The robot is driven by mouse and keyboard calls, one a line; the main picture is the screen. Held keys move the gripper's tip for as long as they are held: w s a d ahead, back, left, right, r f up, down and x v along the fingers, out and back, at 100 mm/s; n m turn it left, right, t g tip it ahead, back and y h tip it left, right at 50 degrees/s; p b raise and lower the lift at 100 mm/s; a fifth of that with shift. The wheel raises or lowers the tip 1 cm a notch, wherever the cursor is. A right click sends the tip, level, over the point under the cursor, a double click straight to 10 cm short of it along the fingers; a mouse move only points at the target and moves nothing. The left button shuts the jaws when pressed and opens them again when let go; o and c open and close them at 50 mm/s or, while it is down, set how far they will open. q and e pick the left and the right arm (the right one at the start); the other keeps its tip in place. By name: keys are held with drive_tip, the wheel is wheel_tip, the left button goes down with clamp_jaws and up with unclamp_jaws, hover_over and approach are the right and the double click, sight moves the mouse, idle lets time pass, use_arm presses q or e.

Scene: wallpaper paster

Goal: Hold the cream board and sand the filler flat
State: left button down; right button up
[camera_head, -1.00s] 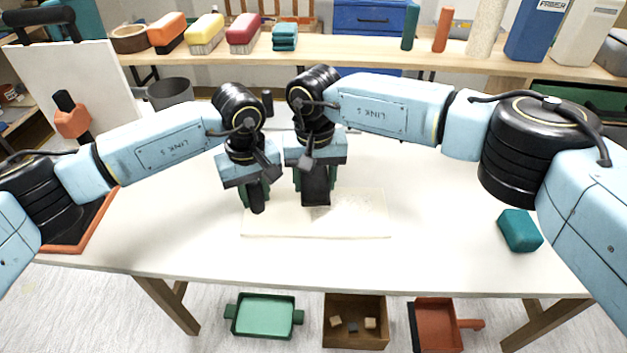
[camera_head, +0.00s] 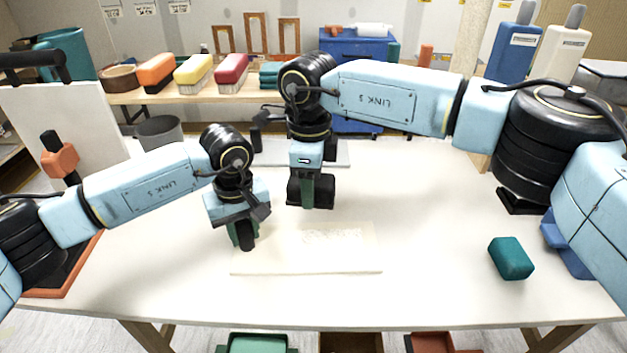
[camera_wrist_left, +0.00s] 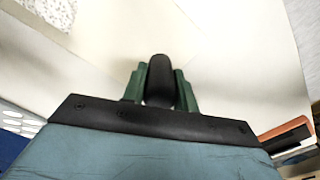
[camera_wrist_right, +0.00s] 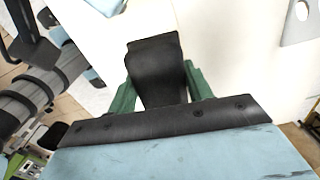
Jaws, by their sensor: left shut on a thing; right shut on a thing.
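The cream board (camera_head: 300,263) lies flat on the white table, with a rough whitish filler patch (camera_head: 332,235) on its upper middle. My left gripper (camera_head: 243,240) is shut on a black rounded piece (camera_wrist_left: 160,80) at the board's left end. Whether that piece presses on the board is unclear. My right gripper (camera_head: 310,195) is shut on a dark block (camera_wrist_right: 157,70), beyond the board's far edge and apart from the filler. The underside of the block is hidden.
A teal block (camera_head: 511,258) lies on the table to the right. A pale grey plate (camera_head: 338,152) lies behind my right gripper. An orange-edged black base (camera_head: 65,285) stands at left. The table's front is clear.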

sight(301, 238)
use_arm(q)
drive_tip(key=shift+s+f, duration=0.15)
drive_tip(key=shift+f, duration=0.1)
use_arm(e)
drive_tip(key=f+m, duration=0.1)
drive_tip(key=a+f+m, duration=0.1)
drive_tip(key=m, duration=0.1)
drive_tip(key=f+m, duration=0.1)
drive_tip(key=shift+a+f+m, duration=0.2)
drive_tip(key=shift+a+m, duration=0.05)
drive_tip(key=shift+m, duration=0.05)
wheel_tip(301, 238, down, 9)
drive_tip(key=shift+r, duration=0.2)
drive_tip(key=d, duration=0.6)
drive_tip(key=shift+w+d, duration=0.25)
drive_tip(key=shift+d, duration=0.1)
drive_tip(key=shift+c, duration=0.5)
drive_tip(key=a, duration=0.7)
drive_tip(key=shift+s, duration=0.25)
drive_tip(key=d, duration=0.6)
drive_tip(key=shift+w+d, duration=0.15)
drive_tip(key=shift+d, duration=0.25)
drive_tip(key=a, duration=0.7)
drive_tip(key=shift+s, duration=0.2)
use_arm(q)
drive_tip(key=shift+r, duration=0.1)
use_arm(e)
drive_tip(key=r, duration=0.8)
drive_tip(key=shift+d+r, duration=0.2)
